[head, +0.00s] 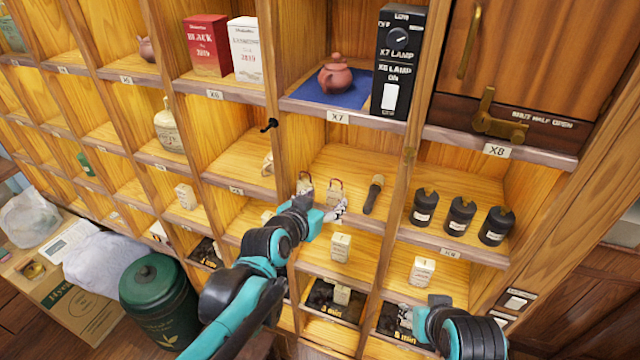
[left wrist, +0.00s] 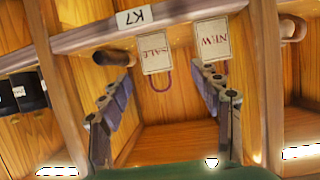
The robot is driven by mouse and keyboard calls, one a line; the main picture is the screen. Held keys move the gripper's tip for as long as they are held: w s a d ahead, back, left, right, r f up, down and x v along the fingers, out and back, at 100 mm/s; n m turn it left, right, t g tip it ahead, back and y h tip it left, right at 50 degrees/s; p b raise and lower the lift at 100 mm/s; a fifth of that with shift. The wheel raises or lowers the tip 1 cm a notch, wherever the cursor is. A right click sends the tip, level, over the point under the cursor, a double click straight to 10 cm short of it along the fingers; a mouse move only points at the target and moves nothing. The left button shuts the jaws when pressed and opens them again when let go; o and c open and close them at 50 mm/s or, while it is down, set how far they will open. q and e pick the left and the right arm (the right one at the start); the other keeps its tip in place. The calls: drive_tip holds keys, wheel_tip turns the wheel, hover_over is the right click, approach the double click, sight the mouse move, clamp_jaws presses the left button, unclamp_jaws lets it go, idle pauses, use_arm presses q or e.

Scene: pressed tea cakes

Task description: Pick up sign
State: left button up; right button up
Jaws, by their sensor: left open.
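Two small cream signs with red loop handles stand side by side in the cubby below the X7 label. In the head view one sign (head: 304,184) is on the left and the other (head: 334,190) on the right. The left wrist view shows the SALE sign (left wrist: 155,53) and the NEW sign (left wrist: 212,40), with the letters upside down. My left gripper (head: 340,211) is at the front of this cubby, near the signs. Its open fingers (left wrist: 164,82) point toward them, with nothing held. My right gripper (head: 405,318) is low at the right; its finger opening is unclear.
A dark-handled tool (head: 373,194) stands right of the signs, and it also shows in the wrist view (left wrist: 115,57). Wooden dividers bound the cubby. Several black jars (head: 460,215) fill the cubby to the right. A small cream box (head: 340,246) stands below.

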sight(334, 195)
use_arm(q)
drive_tip(key=shift+w+d+f, duration=0.35)
drive_tip(key=shift+w+d, duration=0.2)
drive_tip(key=shift+w, duration=0.05)
drive_tip(key=shift+x, duration=2.8)
drive_tip(key=shift+s+a, duration=0.1)
drive_tip(key=shift+c, duration=0.3)
drive_tip(key=c, duration=1.2)
